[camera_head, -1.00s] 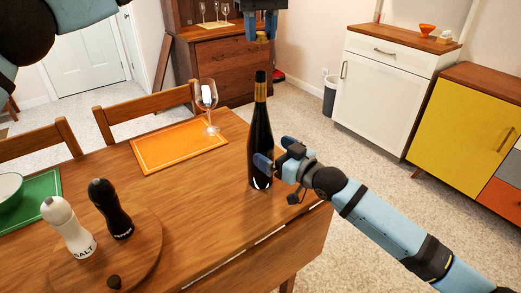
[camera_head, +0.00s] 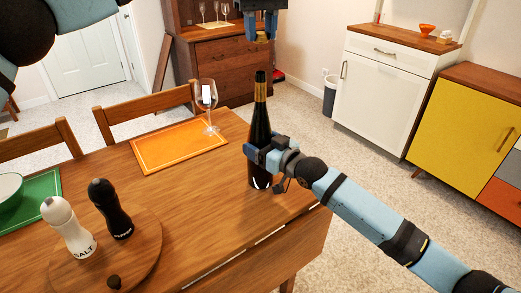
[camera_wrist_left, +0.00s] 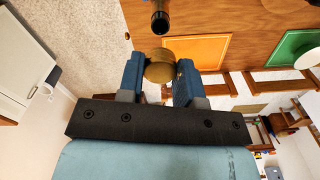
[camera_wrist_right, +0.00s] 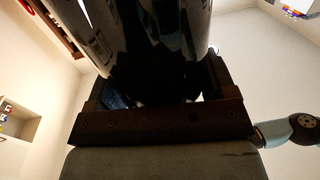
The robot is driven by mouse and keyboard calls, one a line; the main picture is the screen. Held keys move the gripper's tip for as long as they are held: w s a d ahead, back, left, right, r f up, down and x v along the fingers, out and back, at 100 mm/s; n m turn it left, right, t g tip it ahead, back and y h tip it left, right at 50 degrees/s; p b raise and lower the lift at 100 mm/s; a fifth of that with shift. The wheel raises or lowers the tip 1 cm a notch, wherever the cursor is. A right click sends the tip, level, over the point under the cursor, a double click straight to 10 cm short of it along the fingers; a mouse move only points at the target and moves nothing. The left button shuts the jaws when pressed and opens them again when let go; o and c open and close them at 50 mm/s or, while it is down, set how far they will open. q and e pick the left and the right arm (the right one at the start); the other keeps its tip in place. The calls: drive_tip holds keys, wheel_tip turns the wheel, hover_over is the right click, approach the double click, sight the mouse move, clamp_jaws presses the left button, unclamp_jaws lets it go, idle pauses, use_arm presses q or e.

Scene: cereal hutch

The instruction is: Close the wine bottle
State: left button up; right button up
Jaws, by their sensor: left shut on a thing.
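The dark wine bottle (camera_head: 260,120) with a gold neck band stands upright near the table's right edge. Its open mouth shows in the left wrist view (camera_wrist_left: 160,22). My left gripper (camera_head: 260,38) is above the bottle, shut on a tan, round-ended cork (camera_wrist_left: 160,68), apart from the bottle. My right gripper (camera_head: 262,153) is at the bottle's body from the right, with the bottle between its fingers. The bottle's dark body fills the right wrist view (camera_wrist_right: 150,45). Whether those fingers press on it cannot be told.
A wine glass (camera_head: 207,97) stands by an orange placemat (camera_head: 180,147), left of the bottle. Salt (camera_head: 67,228) and pepper (camera_head: 110,208) mills stand on a round wooden board (camera_head: 150,245) at the front left. The table (camera_head: 215,215) is bare in front of the bottle.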

sight(261, 73)
use_arm(q)
drive_tip(key=shift+f, duration=2.5)
use_arm(e)
drive_tip(key=shift+c, duration=0.2)
use_arm(q)
drive_tip(key=shift+f, duration=0.15)
drive_tip(key=shift+f, duration=0.75)
drive_tip(key=shift+f, duration=0.55)
use_arm(e)
drive_tip(key=c, duration=0.4)
use_arm(q)
drive_tip(key=m, duration=0.6)
use_arm(e)
drive_tip(key=shift+c, duration=0.2)
use_arm(q)
drive_tip(key=m, duration=0.7)
